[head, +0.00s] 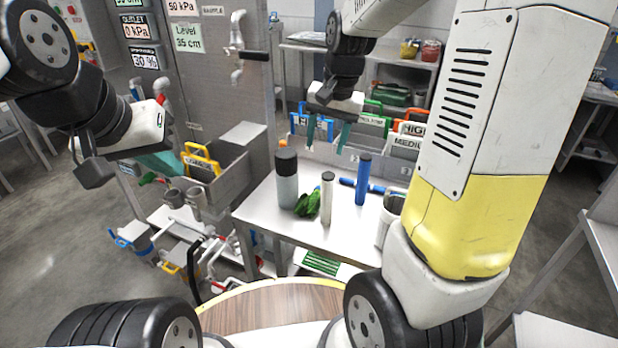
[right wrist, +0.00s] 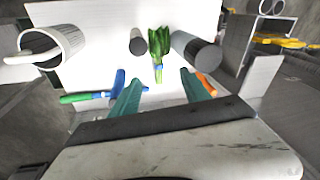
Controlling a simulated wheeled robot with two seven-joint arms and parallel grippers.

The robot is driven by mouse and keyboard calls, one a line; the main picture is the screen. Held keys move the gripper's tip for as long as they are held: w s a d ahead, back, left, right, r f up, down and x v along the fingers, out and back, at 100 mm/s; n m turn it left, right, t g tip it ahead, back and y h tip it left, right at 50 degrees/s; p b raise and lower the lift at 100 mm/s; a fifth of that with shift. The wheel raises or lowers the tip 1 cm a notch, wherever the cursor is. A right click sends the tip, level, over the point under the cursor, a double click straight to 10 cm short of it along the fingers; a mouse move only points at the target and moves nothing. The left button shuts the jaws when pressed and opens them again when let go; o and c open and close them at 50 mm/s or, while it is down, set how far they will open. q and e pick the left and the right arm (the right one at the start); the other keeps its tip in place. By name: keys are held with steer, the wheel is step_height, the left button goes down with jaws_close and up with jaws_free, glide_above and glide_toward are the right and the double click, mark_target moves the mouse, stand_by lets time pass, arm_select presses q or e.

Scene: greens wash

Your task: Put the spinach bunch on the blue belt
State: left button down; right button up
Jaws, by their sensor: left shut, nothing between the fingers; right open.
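The spinach bunch (head: 308,204) is a small green leafy bundle on the white table, between a grey black-capped bottle and a pale cylinder. In the right wrist view the spinach bunch (right wrist: 158,42) lies ahead of the fingers, its stems with a blue band pointing toward them. My right gripper (head: 327,135) is open and empty, its teal fingers pointing down over the far side of the table, beyond the spinach. They also show in the right wrist view (right wrist: 160,88). My left gripper (head: 158,163) is shut and empty at the left, away from the table. I cannot identify a blue belt.
The black-capped bottle (head: 287,180), pale cylinder (head: 327,200) and blue cylinder (head: 362,180) stand close around the spinach on the table (head: 258,208). A white cup (right wrist: 35,42) stands at the table's side. Bins with coloured handles line the far edge.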

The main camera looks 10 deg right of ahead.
mark_target(318, 187)
steer(key=w+f, duration=0.2)
steer(key=f, duration=0.1)
steer(key=w+f+m+g, duration=0.1)
steer(key=w+f, duration=0.1)
steer(key=f, duration=0.2)
steer(key=w+f+m+g+h, duration=0.1)
steer(key=w+f, duration=0.2)
steer(key=f, duration=0.1)
steer(key=shift+f, duration=0.1)
step_height(318, 187, down, 8)
steer(key=shift+s+f, duration=0.1)
jaws_close()
